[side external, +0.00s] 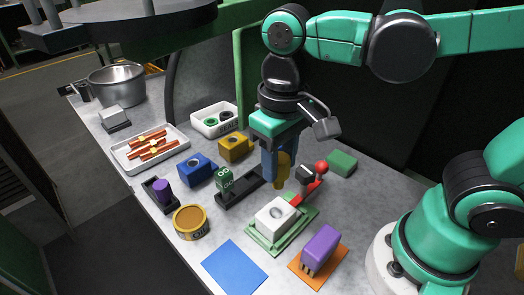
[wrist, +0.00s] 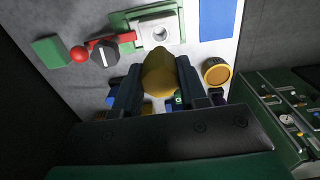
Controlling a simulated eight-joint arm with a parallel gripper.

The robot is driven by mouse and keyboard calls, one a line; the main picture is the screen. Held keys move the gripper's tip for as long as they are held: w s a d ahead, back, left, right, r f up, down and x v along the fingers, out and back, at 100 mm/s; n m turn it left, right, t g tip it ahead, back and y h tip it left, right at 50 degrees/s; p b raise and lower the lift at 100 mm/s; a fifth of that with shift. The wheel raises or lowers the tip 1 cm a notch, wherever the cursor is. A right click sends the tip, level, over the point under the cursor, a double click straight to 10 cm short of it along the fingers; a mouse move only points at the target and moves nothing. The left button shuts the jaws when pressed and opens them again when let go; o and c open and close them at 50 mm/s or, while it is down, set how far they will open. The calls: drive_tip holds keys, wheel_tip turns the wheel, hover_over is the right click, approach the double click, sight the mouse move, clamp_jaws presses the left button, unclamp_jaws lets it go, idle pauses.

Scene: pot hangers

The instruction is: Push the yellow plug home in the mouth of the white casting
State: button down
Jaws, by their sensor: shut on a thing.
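The yellow plug (side external: 284,165) is held between the blue-grey fingers of my gripper (side external: 276,168), above the bench. In the wrist view the plug (wrist: 159,74) sits between the two fingers of my gripper (wrist: 155,84) and looks rounded. The white casting (side external: 275,217) sits on a green base (side external: 262,243), with its round mouth facing up and empty. It also shows in the wrist view (wrist: 160,33), beyond the plug. The plug is apart from the casting, raised and behind it in the side view.
A red-handled clamp (side external: 318,172) stands close behind the casting. A purple block (side external: 320,248) on an orange mat is to its right, a gold tin (side external: 191,222) to its left. Blue (side external: 200,169) and yellow (side external: 236,147) castings stand further back. The blue mat (side external: 234,264) is bare.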

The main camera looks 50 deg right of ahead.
sight(279, 175)
drive_tip(key=shift+f, duration=2.8)
drive_tip(key=shift+f, duration=1.55)
drive_tip(key=shift+c, duration=2)
unclamp_jaws()
drive_tip(key=shift+r, duration=2.8)
drive_tip(key=w+d+r+t, duration=0.2)
drive_tip(key=w+d+t, duration=0.2)
drive_tip(key=d+t, duration=0.3)
drive_tip(key=shift+d+r, duration=0.25)
drive_tip(key=shift+d, duration=0.5)
